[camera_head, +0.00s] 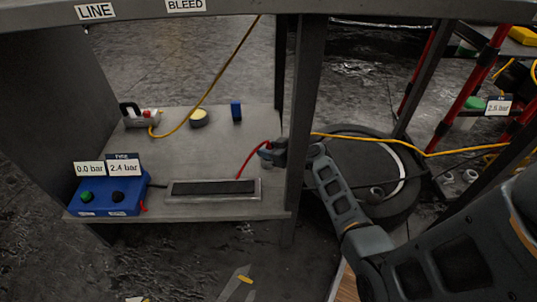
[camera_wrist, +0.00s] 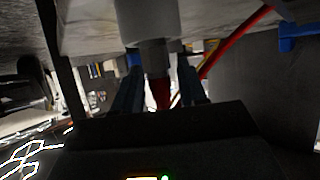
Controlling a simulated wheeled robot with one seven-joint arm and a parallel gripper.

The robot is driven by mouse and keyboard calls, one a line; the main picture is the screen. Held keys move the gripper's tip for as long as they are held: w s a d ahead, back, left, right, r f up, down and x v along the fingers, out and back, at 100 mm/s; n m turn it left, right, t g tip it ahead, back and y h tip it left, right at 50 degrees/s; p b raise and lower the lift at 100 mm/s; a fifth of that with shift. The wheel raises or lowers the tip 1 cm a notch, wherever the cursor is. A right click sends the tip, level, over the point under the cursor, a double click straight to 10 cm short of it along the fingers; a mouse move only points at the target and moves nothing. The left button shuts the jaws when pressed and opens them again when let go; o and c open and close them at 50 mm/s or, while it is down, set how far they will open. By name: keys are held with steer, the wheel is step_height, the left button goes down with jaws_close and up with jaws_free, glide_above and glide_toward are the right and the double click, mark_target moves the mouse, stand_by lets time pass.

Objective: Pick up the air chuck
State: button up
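In the head view, my gripper (camera_head: 268,151) is at the right edge of the shelf, beside a dark post. A red hose (camera_head: 250,160) runs from it down to the shelf. In the wrist view, a grey cylinder with a narrower neck (camera_wrist: 155,58) and a red end (camera_wrist: 160,92), which looks like the air chuck, stands between my two dark blue fingers (camera_wrist: 160,85). The fingers are apart, with narrow gaps seeming to show beside the neck. Contact is hard to make out in the dim picture. In the head view the chuck is mostly hidden by the fingers.
The shelf (camera_head: 200,207) carries a blue gauge box (camera_head: 105,195), a long dark tray (camera_head: 214,188), a grey tool (camera_head: 140,117), a yellow-topped disc (camera_head: 198,117) and a small blue block (camera_head: 236,111). The post (camera_head: 301,110) stands close to my gripper. A yellow hose (camera_head: 400,147) crosses behind.

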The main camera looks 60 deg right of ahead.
jaws_close()
steer(key=shift+r, duration=0.1)
